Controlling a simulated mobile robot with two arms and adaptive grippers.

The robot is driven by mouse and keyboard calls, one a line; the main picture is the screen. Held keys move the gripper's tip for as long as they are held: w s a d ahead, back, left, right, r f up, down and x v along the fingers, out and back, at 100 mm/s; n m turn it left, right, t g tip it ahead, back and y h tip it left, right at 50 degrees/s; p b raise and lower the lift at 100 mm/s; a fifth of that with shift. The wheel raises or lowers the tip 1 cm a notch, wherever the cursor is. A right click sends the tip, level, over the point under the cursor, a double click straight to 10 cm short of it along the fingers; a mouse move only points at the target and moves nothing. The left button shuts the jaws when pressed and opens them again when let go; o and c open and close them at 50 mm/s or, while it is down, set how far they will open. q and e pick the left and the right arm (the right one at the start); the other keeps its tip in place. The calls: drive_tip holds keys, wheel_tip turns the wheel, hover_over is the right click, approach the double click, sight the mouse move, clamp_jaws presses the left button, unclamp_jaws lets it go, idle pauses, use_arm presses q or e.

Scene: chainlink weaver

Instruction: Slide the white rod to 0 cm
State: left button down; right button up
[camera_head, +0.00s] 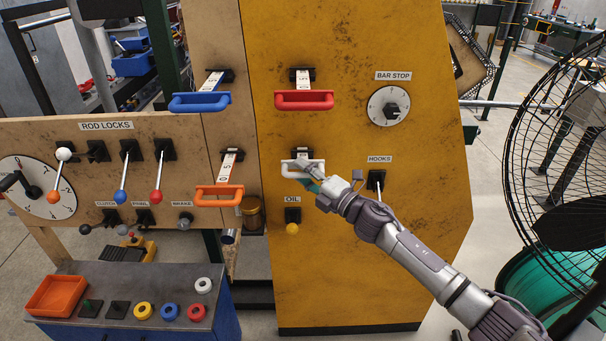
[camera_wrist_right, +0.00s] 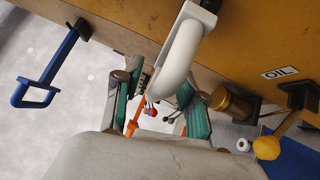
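The white rod's handle (camera_head: 290,169) is a pale loop on the yellow panel, below the red one. A short marked strip (camera_head: 303,156) shows between it and its dark mount; I cannot read its figure. My right gripper (camera_head: 313,176) is at the right, lower part of this handle. In the right wrist view the white handle (camera_wrist_right: 181,55) reaches down between my two green-padded fingers (camera_wrist_right: 155,105). The fingers are apart, with gaps visible on both sides of the handle. My left gripper is not in view.
Red (camera_head: 304,101), blue (camera_head: 200,104) and orange (camera_head: 219,197) rod handles stick out nearby. The hooks lever (camera_head: 377,182) is right of my gripper, close to my arm. The yellow oil knob (camera_head: 292,229) hangs below. The bar stop dial (camera_head: 389,106) is upper right.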

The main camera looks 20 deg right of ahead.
drive_tip(key=shift+s, duration=0.1)
drive_tip(key=shift+s+d+f, duration=0.1)
drive_tip(key=shift+s, duration=0.2)
drive_tip(key=v, duration=1.1)
drive_tip(key=shift+d, duration=0.15)
